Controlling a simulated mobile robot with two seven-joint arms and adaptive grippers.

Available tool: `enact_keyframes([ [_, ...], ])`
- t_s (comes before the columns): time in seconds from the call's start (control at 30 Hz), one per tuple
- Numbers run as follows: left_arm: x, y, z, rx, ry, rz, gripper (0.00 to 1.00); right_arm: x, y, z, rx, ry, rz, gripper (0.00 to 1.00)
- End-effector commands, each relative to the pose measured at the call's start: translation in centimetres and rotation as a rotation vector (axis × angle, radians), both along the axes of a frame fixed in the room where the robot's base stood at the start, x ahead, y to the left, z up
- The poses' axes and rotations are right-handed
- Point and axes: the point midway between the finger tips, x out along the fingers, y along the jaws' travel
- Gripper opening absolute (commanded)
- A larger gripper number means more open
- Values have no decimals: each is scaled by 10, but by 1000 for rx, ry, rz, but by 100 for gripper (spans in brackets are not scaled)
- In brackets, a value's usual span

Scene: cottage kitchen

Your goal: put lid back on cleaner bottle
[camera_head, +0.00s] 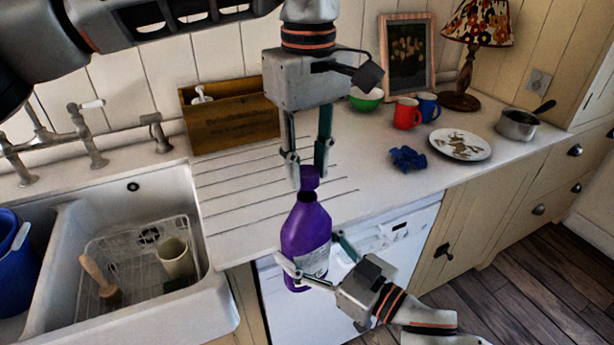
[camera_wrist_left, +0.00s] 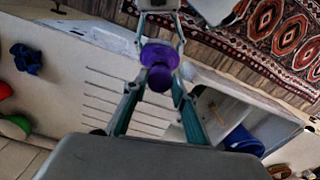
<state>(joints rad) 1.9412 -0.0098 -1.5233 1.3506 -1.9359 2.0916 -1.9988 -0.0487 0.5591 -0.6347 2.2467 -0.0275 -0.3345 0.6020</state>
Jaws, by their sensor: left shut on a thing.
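The purple cleaner bottle (camera_head: 306,232) is upright in front of the counter edge, with a pale label low on its body. My right gripper (camera_head: 309,254) has its fingers around the bottle's lower body and holds it. The purple lid (camera_head: 310,178) is directly above the bottle neck. My left gripper (camera_head: 307,174) points down from above, shut on the lid. In the left wrist view the lid (camera_wrist_left: 159,78) is between the fingertips, lined up with the bottle (camera_wrist_left: 160,54) beyond it. I cannot tell whether the lid is seated or only touching the neck.
The sink (camera_head: 150,300) with a rack, cup and brush is at left. On the counter are a wooden box (camera_head: 231,124), red mug (camera_head: 407,113), blue cloth (camera_head: 408,158), plate (camera_head: 460,145), saucepan (camera_head: 518,124) and lamp. The ribbed drainer beside the bottle is clear.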

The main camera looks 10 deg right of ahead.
Motion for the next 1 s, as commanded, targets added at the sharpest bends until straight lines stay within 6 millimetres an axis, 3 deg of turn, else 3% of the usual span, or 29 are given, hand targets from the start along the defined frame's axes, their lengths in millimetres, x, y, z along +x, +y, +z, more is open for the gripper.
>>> enact_keyframes([
  [0.57,0,0,-17,0,-1,0,20,0,0,1,2,-2,0,27],
  [1.0,0,0,-18,0,-1,0,20,0,0,1,2,-2,0,27],
])
